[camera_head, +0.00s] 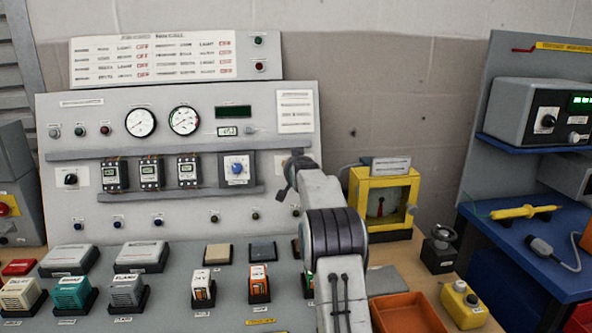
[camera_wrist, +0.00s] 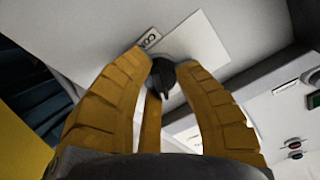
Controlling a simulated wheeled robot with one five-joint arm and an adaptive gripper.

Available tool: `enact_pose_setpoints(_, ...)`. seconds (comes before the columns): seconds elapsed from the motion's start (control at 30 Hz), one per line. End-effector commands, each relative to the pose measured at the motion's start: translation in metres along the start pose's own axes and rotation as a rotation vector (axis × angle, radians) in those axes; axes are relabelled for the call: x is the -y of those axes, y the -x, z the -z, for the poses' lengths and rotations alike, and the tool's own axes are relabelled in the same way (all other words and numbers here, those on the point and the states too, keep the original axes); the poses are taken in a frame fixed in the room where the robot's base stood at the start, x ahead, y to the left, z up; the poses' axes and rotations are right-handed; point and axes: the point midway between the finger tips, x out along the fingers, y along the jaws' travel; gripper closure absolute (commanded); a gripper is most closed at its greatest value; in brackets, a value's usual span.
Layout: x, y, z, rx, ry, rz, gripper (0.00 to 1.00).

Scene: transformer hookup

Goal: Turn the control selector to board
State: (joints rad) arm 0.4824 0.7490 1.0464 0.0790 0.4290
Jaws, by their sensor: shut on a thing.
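The label is too small and tilted to read surely, so I cannot tell which position the knob points to. My gripper (camera_wrist: 163,68) has its yellow fingers around the knob, closed on it from both sides. In the head view my arm reaches to the right edge of the grey control panel (camera_head: 180,100), and its end hides the knob there.
A blue selector (camera_head: 237,168) is left of my arm on the panel. A yellow-framed meter (camera_head: 384,199) stands close to its right. Switch blocks and relays, including an orange one (camera_head: 259,283), stand below. An orange tray (camera_head: 408,312) lies at the front right.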

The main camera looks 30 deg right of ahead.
Motion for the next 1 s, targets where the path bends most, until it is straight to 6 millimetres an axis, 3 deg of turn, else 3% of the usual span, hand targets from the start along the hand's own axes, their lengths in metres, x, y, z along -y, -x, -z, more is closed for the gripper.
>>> enact_pose_setpoints(0.1, 0.001, 0.0, 0.0, 0.0, -0.001, 0.002, 1.0)
enact_pose_setpoints(0.13, 0.001, 0.0, 0.0, 0.0, -0.001, 0.002, 0.68)
enact_pose_setpoints(0.4, 0.001, 0.0, 0.0, 0.0, -0.002, 0.001, 0.44)
enact_pose_setpoints(0.77, 0.001, 0.002, 0.0, 0.0, -0.002, 0.001, 0.43)
enact_pose_setpoints(1.0, 0.001, 0.018, 0.001, 0.0, -0.002, 0.001, 0.43)
